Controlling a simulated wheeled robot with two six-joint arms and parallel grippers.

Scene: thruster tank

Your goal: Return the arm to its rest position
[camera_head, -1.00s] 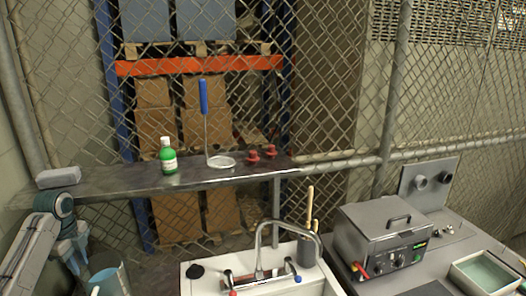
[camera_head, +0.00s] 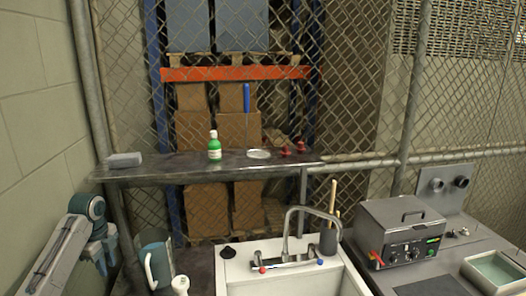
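My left arm comes in at the lower left. Its gripper (camera_head: 102,266) points down beside the blue-grey jug (camera_head: 155,260), left of it and apart from the shelf above. The fingers are small and partly dark, so I cannot tell whether they are open or shut; no held object shows. My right gripper is not in view.
A metal shelf (camera_head: 185,168) carries a grey block (camera_head: 124,160), a green bottle (camera_head: 214,149), a blue-handled skimmer (camera_head: 247,98) and red knobs (camera_head: 286,152). The white sink (camera_head: 235,280) has a curved tap (camera_head: 290,220). A grey bath unit (camera_head: 400,230) stands right. Wire fence lies behind.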

